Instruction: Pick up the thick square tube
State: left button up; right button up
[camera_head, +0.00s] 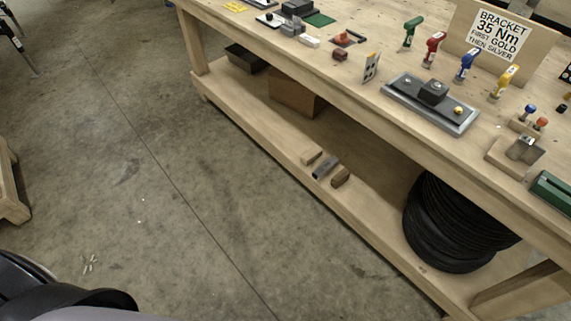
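A grey square metal piece (325,167), which looks like the thick square tube, lies on the workbench's lower shelf near its front edge. It lies between two short wooden blocks, one to its left (311,157) and one to its right (341,178). I cannot tell whether it touches them, and its wall thickness is too small to see. Neither of my grippers is in view.
Black tyres (455,225) are stacked under the bench at right. A brown box (297,98) and a dark tray (246,58) sit further left on the shelf. The benchtop (300,65) holds tools and a bracket sign (498,35).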

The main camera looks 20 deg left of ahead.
aim_at(327, 165)
jog(key=u, duration=0.1)
jog(key=i+j, duration=0.15)
jog(key=j, duration=0.15)
jog(key=i+j+z, duration=0.15)
jog(key=j, duration=0.2)
jog(key=i+j, duration=0.1)
jog(key=j, duration=0.25)
jog(key=i+j+z, duration=0.15)
jog(key=j, duration=0.15)
